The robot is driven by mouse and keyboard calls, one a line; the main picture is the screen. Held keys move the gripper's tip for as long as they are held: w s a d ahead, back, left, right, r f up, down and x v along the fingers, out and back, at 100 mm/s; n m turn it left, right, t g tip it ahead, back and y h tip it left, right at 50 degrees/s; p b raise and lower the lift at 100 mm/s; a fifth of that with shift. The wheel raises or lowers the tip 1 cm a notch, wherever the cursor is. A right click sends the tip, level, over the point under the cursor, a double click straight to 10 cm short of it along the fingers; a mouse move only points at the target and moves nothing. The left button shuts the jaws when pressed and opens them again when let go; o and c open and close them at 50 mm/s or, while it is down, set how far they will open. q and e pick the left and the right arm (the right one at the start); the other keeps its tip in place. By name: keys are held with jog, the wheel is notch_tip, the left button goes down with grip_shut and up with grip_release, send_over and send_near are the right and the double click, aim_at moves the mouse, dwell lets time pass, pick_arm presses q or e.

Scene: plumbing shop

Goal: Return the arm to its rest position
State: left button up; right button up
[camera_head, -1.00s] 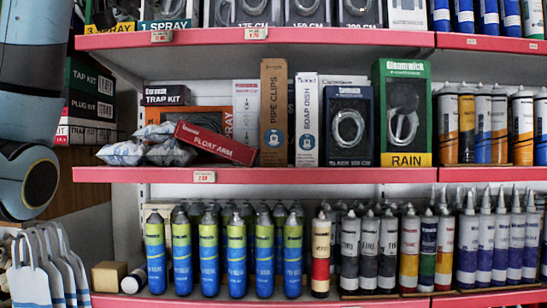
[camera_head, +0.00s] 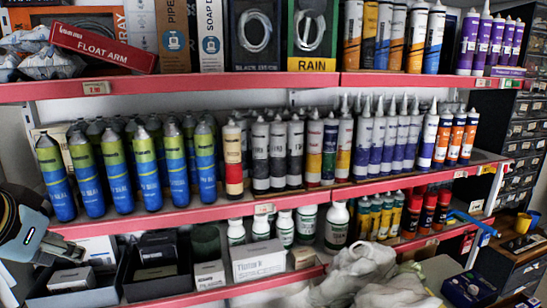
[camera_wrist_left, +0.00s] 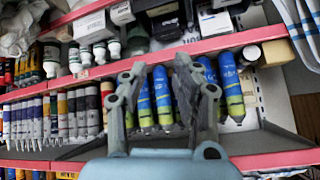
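My left arm (camera_head: 22,228) comes in at the left edge of the head view, bent low in front of the shelves. Its gripper (camera_head: 62,248) is small there, pointing right below the row of blue and green tubes. In the left wrist view both fingers of the left gripper (camera_wrist_left: 158,74) stand apart with nothing held between them. Blue and green tubes (camera_wrist_left: 162,98) show behind the fingers, apart from them as far as I can tell. My right arm and right gripper are in neither view.
Shelves with red edges (camera_head: 300,199) carry sealant tubes (camera_head: 206,162), boxes and white bottles (camera_head: 336,226). Crumpled pale cloth or plastic (camera_head: 365,270) lies at the lower front. Drawer cabinets (camera_head: 525,120) stand at the right. The shelf edge is close to the left gripper.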

pick_arm(q)
jog(key=s+d+f+g, duration=0.2)
jog(key=s+f, duration=0.4)
jog(key=s, duration=0.4)
jog(key=s+d+f+g, duration=0.1)
jog(key=s+f+g, duration=0.2)
jog(key=s+f, duration=0.5)
notch_tip(320, 180, down, 36)
jog(key=s+a+r+b, duration=0.1)
jog(key=s+a+b, duration=0.15)
jog(key=b, duration=0.95)
jog(key=s+f+b, duration=0.4)
jog(key=s+f, duration=0.2)
jog(key=f, duration=0.3)
jog(key=s+f+g+b, duration=0.1)
jog(key=s+f+b, duration=0.3)
jog(key=s+f, duration=0.3)
jog(key=s+a+f+g+b, duration=0.1)
jog(key=s+f+b, duration=0.3)
jog(key=f, duration=0.9)
jog(key=shift+s+f+h, duration=0.25)
jog(key=shift+s+h, duration=0.15)
jog(key=shift+s, duration=0.85)
jog(key=shift+a, duration=0.1)
